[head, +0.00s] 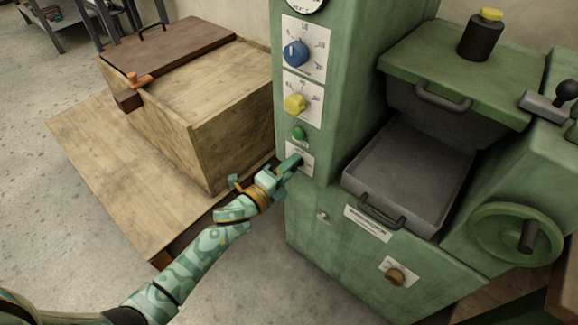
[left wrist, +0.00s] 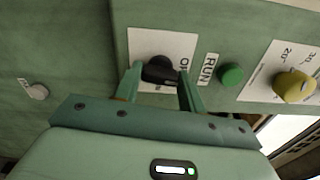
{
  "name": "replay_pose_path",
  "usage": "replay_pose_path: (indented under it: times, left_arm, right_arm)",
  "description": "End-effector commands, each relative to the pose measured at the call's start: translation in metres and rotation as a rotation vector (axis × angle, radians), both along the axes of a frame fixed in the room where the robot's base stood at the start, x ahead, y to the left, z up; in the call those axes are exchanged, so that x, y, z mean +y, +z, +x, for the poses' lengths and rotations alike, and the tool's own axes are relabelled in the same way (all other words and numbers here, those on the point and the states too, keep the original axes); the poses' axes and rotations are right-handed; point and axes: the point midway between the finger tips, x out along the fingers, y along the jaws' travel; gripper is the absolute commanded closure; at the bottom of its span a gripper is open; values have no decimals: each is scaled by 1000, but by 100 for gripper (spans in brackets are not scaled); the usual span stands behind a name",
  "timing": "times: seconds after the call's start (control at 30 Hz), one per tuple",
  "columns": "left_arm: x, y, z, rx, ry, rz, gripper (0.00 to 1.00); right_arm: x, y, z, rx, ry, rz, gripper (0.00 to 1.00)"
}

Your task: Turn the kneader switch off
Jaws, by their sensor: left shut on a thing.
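A black switch knob (left wrist: 160,70) sits on a white label plate on the green machine (head: 340,215). In the left wrist view, part of the lettering beside it shows, starting with "O"; the rest is hidden behind a finger. My left gripper (head: 296,163) reaches the front panel from the left. In the left wrist view, its fingers (left wrist: 160,78) stand on either side of the knob and are shut on it. In the head view the gripper mostly hides the knob. My right gripper is in neither view.
Above the switch are a green button (head: 299,133), a yellow dial (head: 295,103) and a blue dial (head: 295,54). A grey tray (head: 410,165) and a handwheel (head: 515,235) are to the right. A wooden box (head: 200,95) stands close on the left.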

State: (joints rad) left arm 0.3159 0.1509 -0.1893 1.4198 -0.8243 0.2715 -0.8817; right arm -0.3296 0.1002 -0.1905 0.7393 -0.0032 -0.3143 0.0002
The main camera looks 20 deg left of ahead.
Motion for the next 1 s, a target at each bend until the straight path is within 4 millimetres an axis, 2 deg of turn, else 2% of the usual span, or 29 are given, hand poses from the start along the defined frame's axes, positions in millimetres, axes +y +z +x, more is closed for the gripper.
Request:
replay_pose_path:
  times: [0.3,0.83,0.87,0.9,1.0]
  left_arm:
    - [2,1,1,39,3,-105,83]
    - [2,0,0,47,3,-124,83]
    - [2,0,0,47,3,-124,52]
    - [2,0,0,47,3,-124,41]
    - [1,0,0,46,2,-124,38]
  right_arm:
    - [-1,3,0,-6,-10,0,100]
    - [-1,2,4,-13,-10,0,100]
    - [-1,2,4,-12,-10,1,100]
    - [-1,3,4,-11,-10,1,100]
    - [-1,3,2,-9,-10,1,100]
